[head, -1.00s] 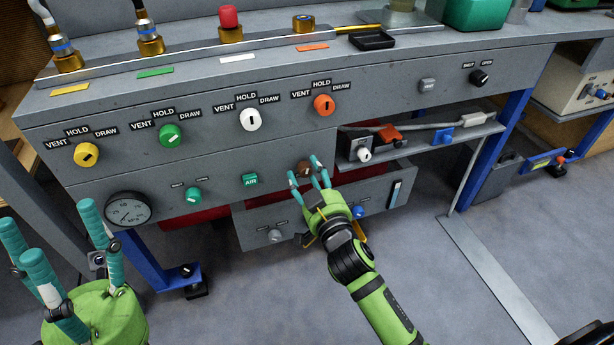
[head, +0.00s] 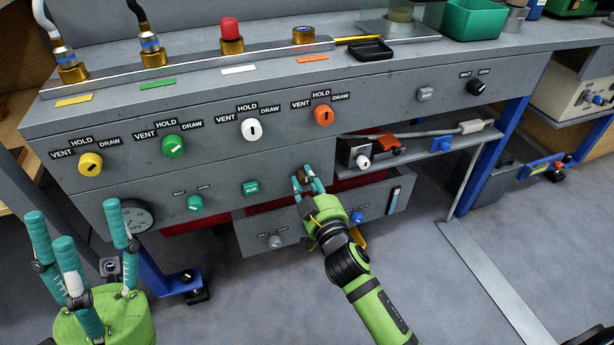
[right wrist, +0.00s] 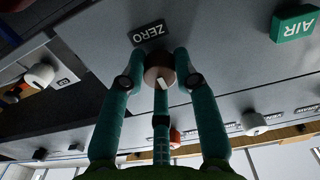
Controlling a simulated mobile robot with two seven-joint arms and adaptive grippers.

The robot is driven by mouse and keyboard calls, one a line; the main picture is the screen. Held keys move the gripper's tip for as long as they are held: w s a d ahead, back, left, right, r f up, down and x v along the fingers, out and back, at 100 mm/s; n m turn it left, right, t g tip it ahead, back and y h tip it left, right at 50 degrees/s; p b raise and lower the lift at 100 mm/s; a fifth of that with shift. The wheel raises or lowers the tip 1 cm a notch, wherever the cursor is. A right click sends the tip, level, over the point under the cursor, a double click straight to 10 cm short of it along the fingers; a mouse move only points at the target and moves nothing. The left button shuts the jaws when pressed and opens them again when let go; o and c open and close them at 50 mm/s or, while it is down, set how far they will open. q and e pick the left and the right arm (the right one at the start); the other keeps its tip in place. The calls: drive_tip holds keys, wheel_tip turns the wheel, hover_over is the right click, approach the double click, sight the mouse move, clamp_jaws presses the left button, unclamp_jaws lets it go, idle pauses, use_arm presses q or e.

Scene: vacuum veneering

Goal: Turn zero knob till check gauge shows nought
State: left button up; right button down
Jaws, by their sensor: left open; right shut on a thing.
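The brown zero knob (right wrist: 158,66) sits on the panel front beside a ZERO label (right wrist: 148,33) in the right wrist view. A pale pointer mark shows on its face. My right gripper (head: 309,182) is shut around the knob, which shows small between its fingertips in the head view. My left gripper is open and empty, in front of the panel.
Yellow, green, white and orange valve knobs line the panel above. A green AIR button (head: 250,187) and a small green knob (head: 195,203) lie left of the zero knob. An open drawer (head: 378,205) is beneath my right gripper.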

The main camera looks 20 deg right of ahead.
drive_tip(key=shift+r+n, duration=0.2)
drive_tip(key=shift+n, duration=0.1)
drive_tip(key=c, duration=0.9)
unclamp_jaws()
drive_tip(key=shift+c, duration=0.2)
